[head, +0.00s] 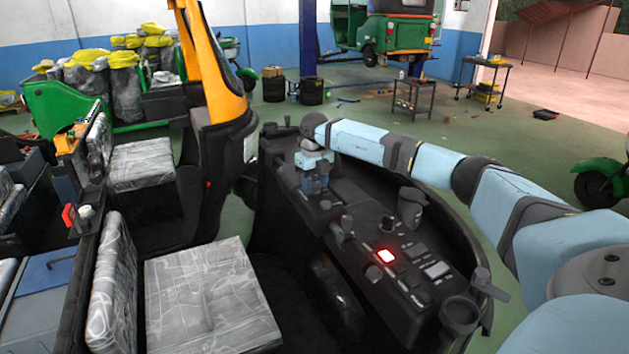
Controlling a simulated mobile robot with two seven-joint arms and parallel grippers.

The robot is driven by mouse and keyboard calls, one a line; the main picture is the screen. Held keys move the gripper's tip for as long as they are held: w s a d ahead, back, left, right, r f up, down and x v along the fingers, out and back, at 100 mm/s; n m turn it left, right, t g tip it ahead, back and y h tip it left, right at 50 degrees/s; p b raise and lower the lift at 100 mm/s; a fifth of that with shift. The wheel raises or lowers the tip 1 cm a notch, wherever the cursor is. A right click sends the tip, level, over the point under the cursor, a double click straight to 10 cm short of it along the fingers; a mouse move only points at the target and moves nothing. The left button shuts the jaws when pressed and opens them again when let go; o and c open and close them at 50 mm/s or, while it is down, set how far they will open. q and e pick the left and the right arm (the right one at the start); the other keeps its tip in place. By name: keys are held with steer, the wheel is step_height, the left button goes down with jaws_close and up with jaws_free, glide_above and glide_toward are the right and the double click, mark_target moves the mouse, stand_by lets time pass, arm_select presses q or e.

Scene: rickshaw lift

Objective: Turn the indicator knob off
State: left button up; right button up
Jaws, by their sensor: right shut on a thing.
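My right arm comes in from the right, and its gripper (316,188) points down onto the far left part of the black dashboard (375,225). The gripper is shut on a small knob there, which I take to be the indicator knob; the fingers hide it, so its turn angle cannot be told. My left gripper is not in view.
Dark knobs and levers (342,230) stand on the panel near the gripper, with a larger one (411,207) at right. A grey patterned seat (210,295) lies at the lower left. A yellow-orange pillar (213,65) rises left of the dashboard. Green floor (400,130) lies beyond.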

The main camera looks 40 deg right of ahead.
mark_target(315, 183)
steer(key=shift+m, duration=0.6)
steer(key=o, duration=0.9)
steer(key=shift+r, duration=0.15)
step_height(315, 183, up, 14)
steer(key=shift+f+b, duration=0.2)
steer(key=shift+b, duration=0.65)
